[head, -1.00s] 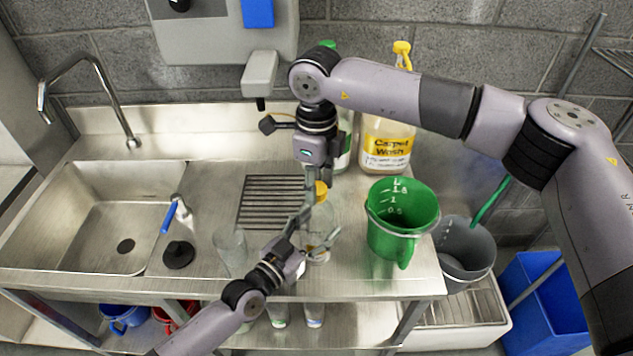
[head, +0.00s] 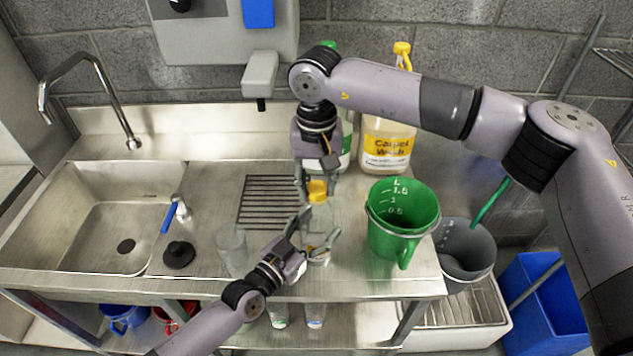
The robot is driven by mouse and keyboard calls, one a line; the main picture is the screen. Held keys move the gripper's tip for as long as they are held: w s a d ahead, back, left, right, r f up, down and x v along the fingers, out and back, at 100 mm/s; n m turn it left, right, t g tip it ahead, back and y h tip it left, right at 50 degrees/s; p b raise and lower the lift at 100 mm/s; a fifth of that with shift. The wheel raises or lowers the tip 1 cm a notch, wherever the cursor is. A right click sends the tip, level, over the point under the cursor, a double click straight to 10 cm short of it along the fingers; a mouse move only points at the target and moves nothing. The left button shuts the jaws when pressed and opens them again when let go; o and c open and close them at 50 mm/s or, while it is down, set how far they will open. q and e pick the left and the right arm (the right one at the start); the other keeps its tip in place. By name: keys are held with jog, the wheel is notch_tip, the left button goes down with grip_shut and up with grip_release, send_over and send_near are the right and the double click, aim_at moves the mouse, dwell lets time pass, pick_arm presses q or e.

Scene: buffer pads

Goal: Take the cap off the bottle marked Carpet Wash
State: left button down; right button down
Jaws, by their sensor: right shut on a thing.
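A small clear bottle (head: 319,217) with a yellow cap (head: 317,192) stands at the front of the steel counter; its label is mostly hidden. My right gripper (head: 317,187) points down from above and is shut on the yellow cap, which sits at the bottle's top. My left gripper (head: 317,236) comes from the front left, its fingers on either side of the bottle's lower body, and looks shut on it. A large jug (head: 388,150) with a yellow top and a label reading "Carpet Wash" stands at the back of the counter.
A green measuring jug (head: 400,215) stands close right of the small bottle. A clear cup (head: 231,248) stands to its left. A green-capped bottle (head: 346,145) is behind my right arm. The sink (head: 100,215) and a black plug (head: 178,254) lie left.

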aim_at(317, 187)
jog(key=shift+r, duration=0.1)
dwell(0.6)
jog(key=shift+r, duration=1)
jog(key=shift+r, duration=2)
pick_arm(q)
jog(key=c, duration=0.5)
grip_release()
jog(key=shift+o, duration=0.5)
jog(key=shift+s+a, duration=0.1)
